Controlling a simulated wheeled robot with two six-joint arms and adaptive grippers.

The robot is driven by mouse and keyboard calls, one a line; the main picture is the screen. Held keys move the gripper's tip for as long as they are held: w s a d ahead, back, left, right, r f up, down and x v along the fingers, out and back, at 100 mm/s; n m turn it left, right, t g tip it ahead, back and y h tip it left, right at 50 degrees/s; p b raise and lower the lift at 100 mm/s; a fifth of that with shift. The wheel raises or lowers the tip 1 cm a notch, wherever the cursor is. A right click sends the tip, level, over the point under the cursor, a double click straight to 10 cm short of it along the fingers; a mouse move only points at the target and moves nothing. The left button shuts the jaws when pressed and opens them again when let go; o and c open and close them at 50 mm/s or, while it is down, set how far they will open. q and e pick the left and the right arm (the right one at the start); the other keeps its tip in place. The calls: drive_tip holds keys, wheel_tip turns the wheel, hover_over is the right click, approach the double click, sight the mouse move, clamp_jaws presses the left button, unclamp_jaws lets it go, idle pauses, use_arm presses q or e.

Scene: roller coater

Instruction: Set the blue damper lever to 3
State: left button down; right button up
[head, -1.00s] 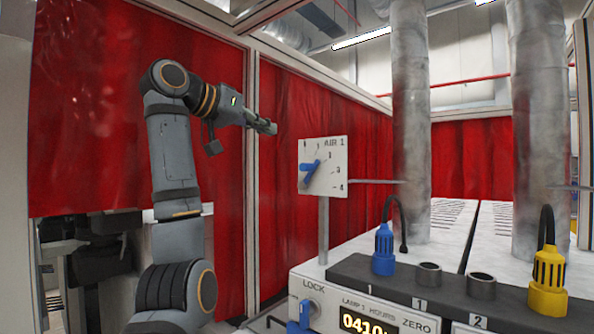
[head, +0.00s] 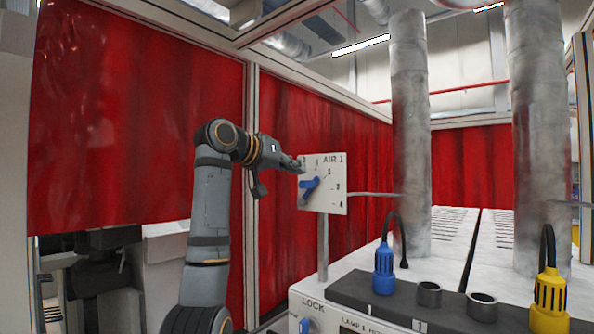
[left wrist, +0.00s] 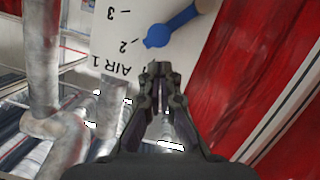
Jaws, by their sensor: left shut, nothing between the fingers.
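The blue damper lever (head: 311,187) is on a white AIR 1 plate (head: 334,200) with marks up to 4, on a grey post. It slants, its upper-right end toward the 1 to 2 side of the scale; the exact setting is hard to tell. In the left wrist view the lever (left wrist: 183,26) has a rounded end close to the 2. My left gripper (head: 299,165) is shut and empty at the plate's upper left edge, above the lever. Its fingertips (left wrist: 160,70) show in front of the plate, apart from the lever in that picture, and hide part of the scale.
Below stands a white machine with a blue plug (head: 383,270), a yellow plug (head: 549,297), two dark sockets and a LOCK switch (head: 306,326). Metal ducts (head: 411,140) rise behind. Red curtains (head: 320,115) hang close behind the plate.

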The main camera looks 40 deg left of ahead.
use_arm(q)
drive_tip(key=shift+s+d+f, duration=0.15)
drive_tip(key=shift+f, duration=0.45)
drive_tip(key=shift+d, duration=0.15)
